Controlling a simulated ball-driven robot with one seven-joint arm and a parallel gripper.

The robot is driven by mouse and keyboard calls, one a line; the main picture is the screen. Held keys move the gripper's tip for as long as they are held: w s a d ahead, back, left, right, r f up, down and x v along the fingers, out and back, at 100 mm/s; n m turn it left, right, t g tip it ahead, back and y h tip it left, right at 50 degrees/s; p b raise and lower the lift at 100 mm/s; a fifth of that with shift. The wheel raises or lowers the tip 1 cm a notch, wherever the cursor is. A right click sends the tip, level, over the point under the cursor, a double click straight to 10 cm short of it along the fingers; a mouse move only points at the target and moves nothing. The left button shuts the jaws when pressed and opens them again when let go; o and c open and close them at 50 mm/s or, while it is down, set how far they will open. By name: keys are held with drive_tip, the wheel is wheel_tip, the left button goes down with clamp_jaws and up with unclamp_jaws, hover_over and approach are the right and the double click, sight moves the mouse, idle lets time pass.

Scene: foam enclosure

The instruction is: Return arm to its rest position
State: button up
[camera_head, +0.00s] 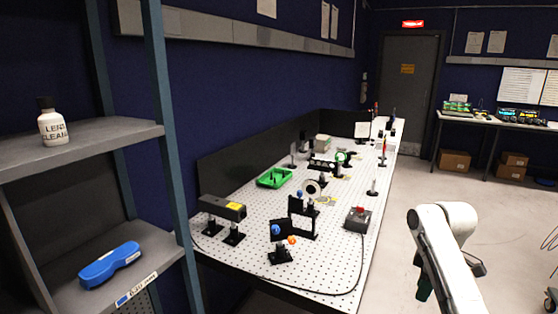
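My white arm rises at the lower right of the head view, with a bend near its top. It stands over the floor, to the right of the optical table (345,262). A small dark green part shows beside the arm low down, and I cannot tell what it is. My gripper's fingers cannot be made out, so whether it is open, shut or holding anything does not show.
A shelf unit (90,140) at left holds a white bottle (52,127) and a blue case (109,265). The table carries a green tray (274,178), a grey box with a red knob (357,220) and optical mounts. A bench (500,125) stands at the back right. Floor (395,215) between is clear.

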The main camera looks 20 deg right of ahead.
drive_tip(key=s+a+f+m, duration=0.1)
drive_tip(key=s+a+f, duration=0.2)
drive_tip(key=a+f, duration=0.3)
drive_tip(key=s+a+f+m, duration=0.1)
drive_tip(key=s+a+f, duration=0.2)
drive_tip(key=a, duration=0.6)
drive_tip(key=s+a+f+m, duration=0.2)
drive_tip(key=s+a+f, duration=0.1)
drive_tip(key=a+f, duration=0.3)
drive_tip(key=s+a+m, duration=0.2)
drive_tip(key=s+a, duration=0.1)
drive_tip(key=s, duration=0.7)
drive_tip(key=s+a+r+m, duration=0.1)
drive_tip(key=s+a+m, duration=0.1)
drive_tip(key=s, duration=0.8)
drive_tip(key=shift+a+h, duration=0.4)
drive_tip(key=shift+a, duration=0.4)
drive_tip(key=shift+r, duration=0.1)
